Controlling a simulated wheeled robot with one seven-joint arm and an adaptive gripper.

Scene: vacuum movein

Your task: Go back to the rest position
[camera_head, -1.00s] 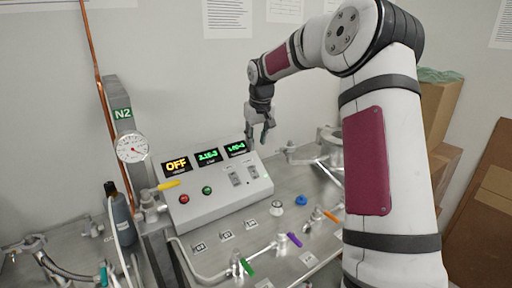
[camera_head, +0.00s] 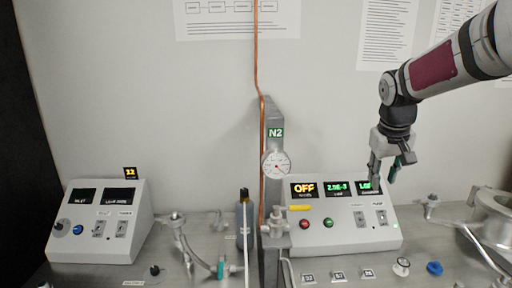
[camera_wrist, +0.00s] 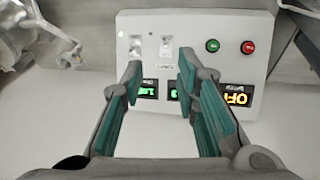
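My gripper (camera_head: 387,172) hangs from the arm at the right of the head view, in front of the upper right of a grey control box (camera_head: 340,232). It partly covers the right green display (camera_head: 368,187). In the wrist view my gripper (camera_wrist: 158,70) has its two teal-padded fingers apart, with nothing between them. The same control box (camera_wrist: 200,30) shows upside down beyond the fingers, with a green button (camera_wrist: 212,45), a red button (camera_wrist: 248,47) and a display reading OFF (camera_wrist: 237,96). The fingers appear apart from the box.
A second control box (camera_head: 100,222) stands at the left. A post marked N2 (camera_head: 275,132) with a round gauge (camera_head: 276,164) and a copper pipe rises between the boxes. A dark bottle (camera_head: 244,222), valves and piping stand on the metal bench.

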